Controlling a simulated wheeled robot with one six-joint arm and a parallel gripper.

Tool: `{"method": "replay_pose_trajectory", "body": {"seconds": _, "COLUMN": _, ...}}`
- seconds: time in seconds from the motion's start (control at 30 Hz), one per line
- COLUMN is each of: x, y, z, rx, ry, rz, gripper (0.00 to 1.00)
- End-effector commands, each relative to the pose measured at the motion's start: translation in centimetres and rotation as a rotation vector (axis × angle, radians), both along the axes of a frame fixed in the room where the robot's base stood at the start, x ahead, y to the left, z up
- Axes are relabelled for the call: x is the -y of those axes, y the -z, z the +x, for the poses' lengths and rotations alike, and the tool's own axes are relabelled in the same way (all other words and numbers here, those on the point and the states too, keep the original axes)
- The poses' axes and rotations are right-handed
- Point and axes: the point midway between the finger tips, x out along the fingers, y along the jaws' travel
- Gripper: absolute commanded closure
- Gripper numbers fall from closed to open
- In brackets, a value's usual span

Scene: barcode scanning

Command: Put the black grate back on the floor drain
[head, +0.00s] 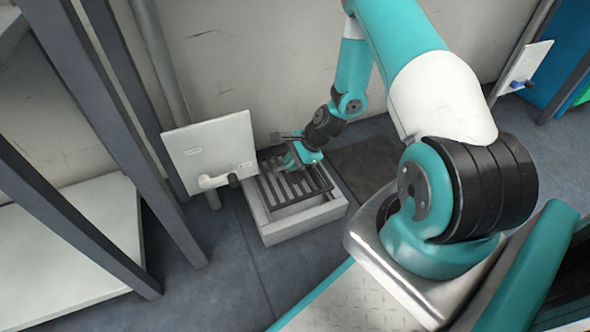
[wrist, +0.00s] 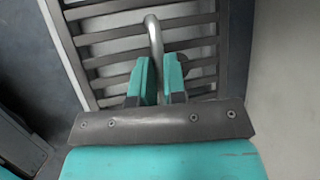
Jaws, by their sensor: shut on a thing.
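The black grate (head: 303,196), a slatted rectangle, is over the pale raised box of the floor drain (head: 300,228). A strip of the box's inside shows between the grate's front edge and the box's front rim. I cannot tell whether the grate rests on the box or hangs just above it. My gripper (head: 290,160) is above the grate's back part, near the wall. In the wrist view, its teal fingers (wrist: 160,80) are shut on the grate's curved metal handle (wrist: 153,35), with the grate's slats (wrist: 200,20) behind. The gripper hides part of the grate.
A white panel (head: 212,145) with a dark-tipped handle stands close to the drain's left. Grey shelf posts (head: 125,120) rise further left. The wall (head: 245,60) is close behind the drain. A dark square patch (head: 365,165) lies on the floor to the right. Floor in front is clear.

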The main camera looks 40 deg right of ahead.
Motion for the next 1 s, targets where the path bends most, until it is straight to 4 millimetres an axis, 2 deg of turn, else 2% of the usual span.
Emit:
{"method": "replay_pose_trajectory", "body": {"seconds": 0.03, "x": 0.0, "y": 1.2, "z": 0.0, "rx": 0.000, "ry": 0.001, "rz": 0.001, "gripper": 1.00}}
{"method": "replay_pose_trajectory", "body": {"seconds": 0.1, "x": 0.0, "y": 1.8, "z": 0.0, "rx": 0.000, "ry": 0.001, "rz": 0.001, "gripper": 1.00}}
{"method": "replay_pose_trajectory", "body": {"seconds": 0.5, "x": 0.0, "y": 4.5, "z": -0.1, "rx": -0.001, "ry": 0.000, "rz": 0.001, "gripper": 1.00}}
{"method": "replay_pose_trajectory", "body": {"seconds": 0.97, "x": 0.0, "y": 4.9, "z": -0.1, "rx": 0.000, "ry": 0.001, "rz": 0.001, "gripper": 1.00}}
{"method": "replay_pose_trajectory", "body": {"seconds": 1.0, "x": 0.0, "y": 4.9, "z": -0.1, "rx": 0.000, "ry": 0.001, "rz": 0.001, "gripper": 0.79}}
